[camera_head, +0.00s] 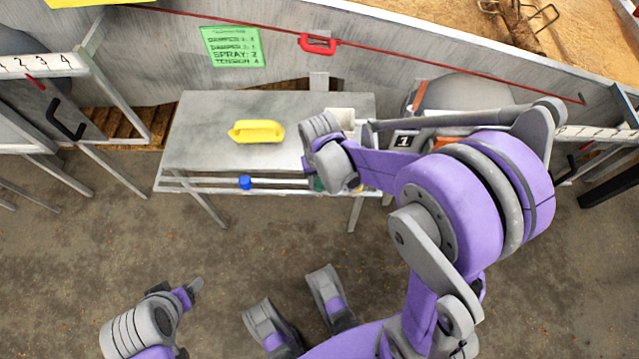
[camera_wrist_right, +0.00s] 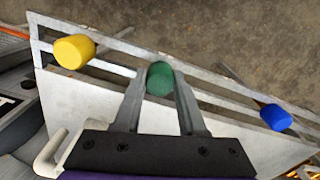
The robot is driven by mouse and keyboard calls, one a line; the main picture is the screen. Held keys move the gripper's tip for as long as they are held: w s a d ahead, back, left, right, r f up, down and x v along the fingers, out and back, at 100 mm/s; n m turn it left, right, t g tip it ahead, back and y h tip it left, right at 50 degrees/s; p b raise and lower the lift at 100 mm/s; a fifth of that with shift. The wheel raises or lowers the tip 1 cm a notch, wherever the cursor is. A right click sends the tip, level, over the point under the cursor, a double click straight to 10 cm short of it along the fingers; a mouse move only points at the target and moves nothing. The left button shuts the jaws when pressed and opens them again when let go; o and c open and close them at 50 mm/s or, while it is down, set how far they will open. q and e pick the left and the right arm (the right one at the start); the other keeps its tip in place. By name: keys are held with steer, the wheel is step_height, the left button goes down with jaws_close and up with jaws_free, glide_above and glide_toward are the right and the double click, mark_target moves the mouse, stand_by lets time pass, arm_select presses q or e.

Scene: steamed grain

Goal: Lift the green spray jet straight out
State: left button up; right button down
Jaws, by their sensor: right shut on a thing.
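The green spray jet (camera_wrist_right: 160,78) is a rounded green knob between the two fingers of my right gripper (camera_wrist_right: 160,88) in the right wrist view. The fingers are shut on it, one on each side. It lines up with the slotted metal rail (camera_wrist_right: 110,68) along the table's front; whether its lower end is seated there is hidden. In the head view only a sliver of green (camera_head: 318,184) shows beside my right gripper (camera_head: 322,180), which is mostly hidden by its wrist. My left gripper (camera_head: 194,288) is at the lower left, away from the table, its finger gap unclear.
A yellow jet (camera_wrist_right: 74,51) and a blue jet (camera_wrist_right: 276,117) stand on the rail either side of the green one. A yellow-handled tool (camera_head: 257,132) lies on the metal table (camera_head: 205,110). A green note (camera_head: 232,47) and a red handle (camera_head: 317,43) are behind.

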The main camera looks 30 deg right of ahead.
mark_target(319, 182)
steer(key=shift+r, duration=0.1)
step_height(319, 182, up, 9)
steer(key=p, duration=0.2)
steer(key=shift+f+p, duration=0.2)
steer(key=shift+p, duration=0.15)
steer(key=shift+r, duration=0.65)
steer(key=shift+w, duration=0.1)
